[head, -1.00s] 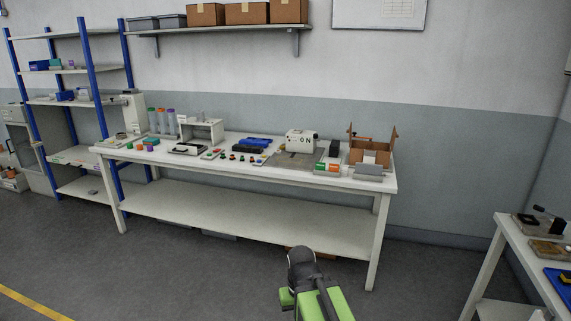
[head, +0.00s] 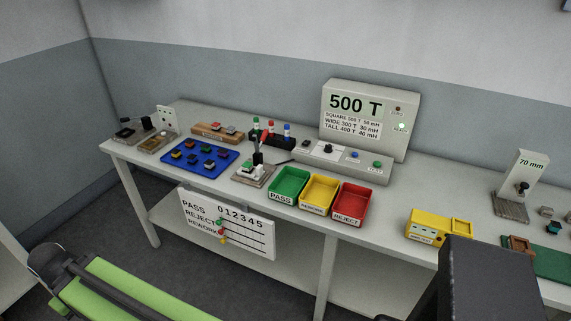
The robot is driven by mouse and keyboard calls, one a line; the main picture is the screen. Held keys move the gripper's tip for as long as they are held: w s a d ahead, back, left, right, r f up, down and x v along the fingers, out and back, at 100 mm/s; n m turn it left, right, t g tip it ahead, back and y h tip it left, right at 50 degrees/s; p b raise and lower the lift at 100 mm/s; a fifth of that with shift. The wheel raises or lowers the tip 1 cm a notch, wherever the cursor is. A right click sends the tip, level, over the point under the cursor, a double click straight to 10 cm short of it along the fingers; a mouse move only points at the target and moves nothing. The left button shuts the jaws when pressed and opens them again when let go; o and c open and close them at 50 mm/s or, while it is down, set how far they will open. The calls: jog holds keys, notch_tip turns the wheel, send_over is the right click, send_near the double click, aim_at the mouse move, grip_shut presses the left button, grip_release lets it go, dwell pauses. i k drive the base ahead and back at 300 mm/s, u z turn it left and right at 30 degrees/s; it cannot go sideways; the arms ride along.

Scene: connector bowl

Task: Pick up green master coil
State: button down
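A small green-topped cylinder (head: 256,125), which looks like the green master coil, stands upright at the left end of a black rack (head: 272,139) on the bench. A red cylinder (head: 271,129) and a blue cylinder (head: 288,131) stand to its right in the same rack. The lower part of each is hidden in the rack. My gripper is not in view; only my green and black arm links show at the bottom left, well apart from the rack.
The bench (head: 455,205) runs along the wall. A blue tray (head: 204,148) with several parts lies left of the rack. A lever fixture (head: 254,174) and green (head: 289,182), yellow (head: 318,188) and red (head: 350,201) bins stand in front. A 500 T meter (head: 369,112) stands behind, right.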

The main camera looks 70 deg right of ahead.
aim_at(247, 167)
jog(key=z, duration=1.8)
jog(key=k, duration=0.8)
jog(key=i, duration=0.75)
jog(key=z, duration=0.1)
jog(key=k, duration=0.65)
jog(key=u, duration=0.5)
jog(key=i, duration=0.85)
jog(key=u, duration=0.7)
jog(key=i, duration=0.8)
jog(key=u, duration=0.05)
